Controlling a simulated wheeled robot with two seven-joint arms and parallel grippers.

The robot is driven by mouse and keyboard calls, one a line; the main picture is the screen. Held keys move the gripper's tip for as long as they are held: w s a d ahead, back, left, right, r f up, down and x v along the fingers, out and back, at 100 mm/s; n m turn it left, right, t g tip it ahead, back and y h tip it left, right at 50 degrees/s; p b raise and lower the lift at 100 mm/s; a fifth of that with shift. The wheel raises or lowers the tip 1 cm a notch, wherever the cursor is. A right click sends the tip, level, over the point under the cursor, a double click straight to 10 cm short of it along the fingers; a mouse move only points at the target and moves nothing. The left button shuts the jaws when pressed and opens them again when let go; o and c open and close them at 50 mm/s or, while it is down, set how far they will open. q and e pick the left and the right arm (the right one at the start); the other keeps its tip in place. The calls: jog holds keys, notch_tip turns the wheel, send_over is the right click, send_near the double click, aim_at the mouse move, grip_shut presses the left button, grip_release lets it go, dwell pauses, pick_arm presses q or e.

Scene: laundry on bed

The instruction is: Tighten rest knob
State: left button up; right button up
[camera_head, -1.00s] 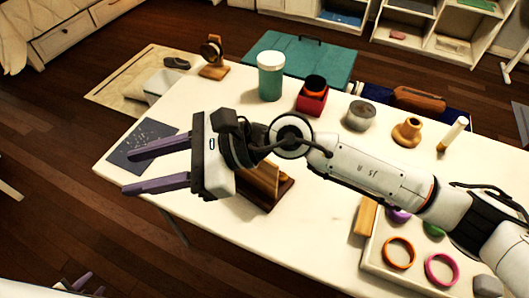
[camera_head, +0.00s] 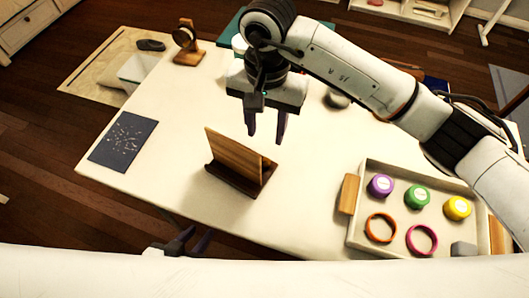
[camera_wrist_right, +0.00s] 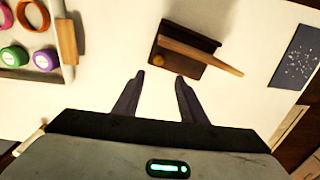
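The wooden rest (camera_head: 233,163) stands on the white table, a tilted tan board in a dark brown base (camera_head: 238,183). In the right wrist view the rest (camera_wrist_right: 190,52) lies just beyond my fingertips, and a small round knob (camera_wrist_right: 158,58) shows at its base edge. The knob cannot be made out in the head view. My right gripper (camera_head: 266,138) is open and empty, above the table behind the rest, fingers apart, not touching it. My left gripper (camera_head: 195,240) is low at the table's front edge, partly hidden, its fingers spread and empty.
A tray (camera_head: 356,238) with purple, green and yellow round pieces and two rings stands at the right. A dark speckled sheet (camera_head: 123,141) lies at the left. A wooden watch stand (camera_head: 187,47) is at the back left.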

aim_at(266, 161)
pick_arm(q)
jog(key=shift+w+d+r+p, duration=0.2)
jog(key=shift+d+r+p, duration=0.15)
jog(key=shift+r+p, duration=0.35)
pick_arm(e)
notch_tip(266, 161, down, 10)
jog(key=shift+s+f, duration=0.15)
jog(key=shift+f, duration=0.05)
grip_shut()
pick_arm(q)
jog(key=shift+f, duration=0.1)
